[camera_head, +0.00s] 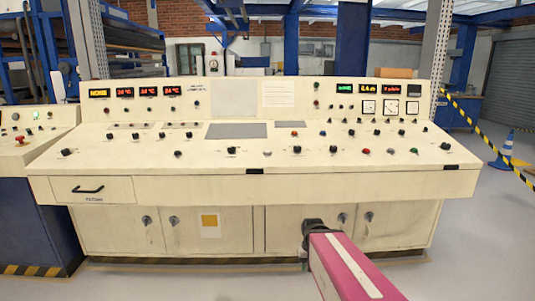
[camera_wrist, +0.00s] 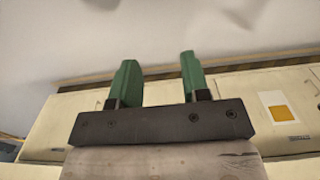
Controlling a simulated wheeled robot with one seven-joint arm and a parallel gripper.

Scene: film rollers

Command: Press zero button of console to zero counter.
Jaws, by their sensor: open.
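The cream console (camera_head: 350,183) stands across the middle of the head view, with many knobs and buttons on its sloped desk. Lit displays sit on its upright back panel: a group at left, and a green (camera_head: 344,88), a yellow (camera_head: 367,89) and a red one (camera_head: 391,89) at right. Labels are too small to read, so I cannot tell which button is zero. My gripper (camera_wrist: 157,68) shows in the wrist view, its two green fingers apart with nothing between them. The console front shows behind it.
A drawer with a black handle (camera_head: 88,189) and cabinet doors (camera_head: 120,229) make up the console's front. A second console (camera_head: 24,150) adjoins at left. A blue cone (camera_head: 503,150) and striped tape (camera_head: 490,123) stand at right. Grey floor (camera_head: 480,235) is clear at right.

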